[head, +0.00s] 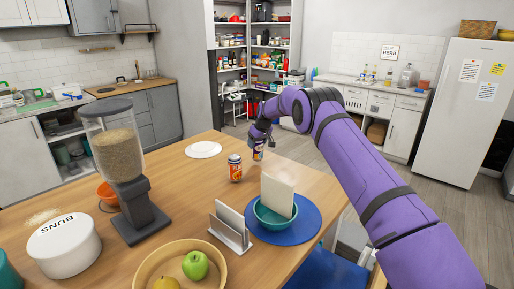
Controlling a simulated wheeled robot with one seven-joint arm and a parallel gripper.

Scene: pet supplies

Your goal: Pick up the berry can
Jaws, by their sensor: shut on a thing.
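My gripper (258,142) is at the far right edge of the wooden table, reached over by my purple arm. It is shut on a small can, taken to be the berry can (258,154), which is dark bluish with some orange. My fingers hide its upper part, and its label is too small to read. I cannot tell whether its base touches the table. A second can (235,168), orange and red with a silver top, stands upright on the table, nearer and a little left, apart from my gripper.
A white plate (203,149) lies left behind the cans. A teal bowl (266,219) on a blue plate (309,226), a napkin holder (229,232), a fruit bowl (147,270), a dispenser (140,214) and a BUNS tin (63,249) stand nearer. The wooden table (190,195) is clear left of the cans.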

